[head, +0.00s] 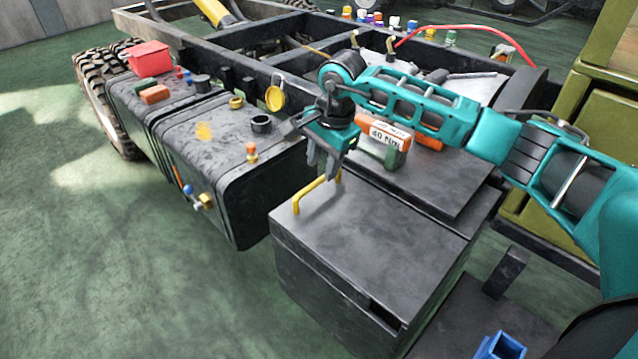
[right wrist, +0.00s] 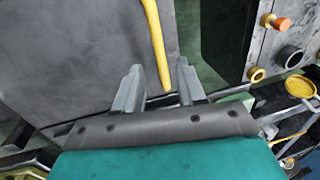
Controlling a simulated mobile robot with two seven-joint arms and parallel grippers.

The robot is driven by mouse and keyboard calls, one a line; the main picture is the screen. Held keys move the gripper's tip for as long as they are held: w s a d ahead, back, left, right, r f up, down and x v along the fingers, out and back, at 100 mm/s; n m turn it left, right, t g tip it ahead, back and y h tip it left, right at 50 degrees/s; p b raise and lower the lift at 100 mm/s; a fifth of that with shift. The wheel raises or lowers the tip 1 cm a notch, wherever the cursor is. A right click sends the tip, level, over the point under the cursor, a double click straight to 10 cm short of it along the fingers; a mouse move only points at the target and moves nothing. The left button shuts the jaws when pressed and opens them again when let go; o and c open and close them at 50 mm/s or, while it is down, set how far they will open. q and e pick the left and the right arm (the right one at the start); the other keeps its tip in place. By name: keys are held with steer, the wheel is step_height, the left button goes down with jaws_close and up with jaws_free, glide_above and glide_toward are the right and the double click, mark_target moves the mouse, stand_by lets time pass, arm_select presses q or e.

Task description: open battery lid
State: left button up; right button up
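The battery box lid (head: 370,235) is a dark grey flat cover, closed on its box, with a yellow bar handle (head: 316,192) near its far left edge. My right gripper (head: 322,166) points down just above the far end of the handle. In the right wrist view, the gripper (right wrist: 158,85) has its two fingers apart, with the yellow handle (right wrist: 155,40) reaching toward the gap between them. The lid (right wrist: 75,60) fills the left of that view. I cannot tell whether a finger touches the handle. My left gripper is not in view.
A black tank (head: 215,150) with caps and fittings stands left of the box. An open yellow cap (head: 275,98) is near my right gripper. A labelled orange and green block (head: 388,140) sits behind the lid. A blue container (head: 500,346) is at the lower right. Green floor is open at left.

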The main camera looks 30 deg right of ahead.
mark_target(319, 180)
steer(key=f, duration=0.1)
steer(key=f+b, duration=0.1)
steer(key=f, duration=0.1)
steer(key=shift+w+a+f+b, duration=0.1)
steer(key=shift+w+f+b, duration=0.25)
steer(key=shift+f, duration=0.05)
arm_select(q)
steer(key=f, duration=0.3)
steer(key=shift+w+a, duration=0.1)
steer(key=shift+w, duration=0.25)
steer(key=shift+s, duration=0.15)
arm_select(e)
steer(key=shift+r, duration=0.1)
steer(key=shift+c, duration=0.4)
jaws_close()
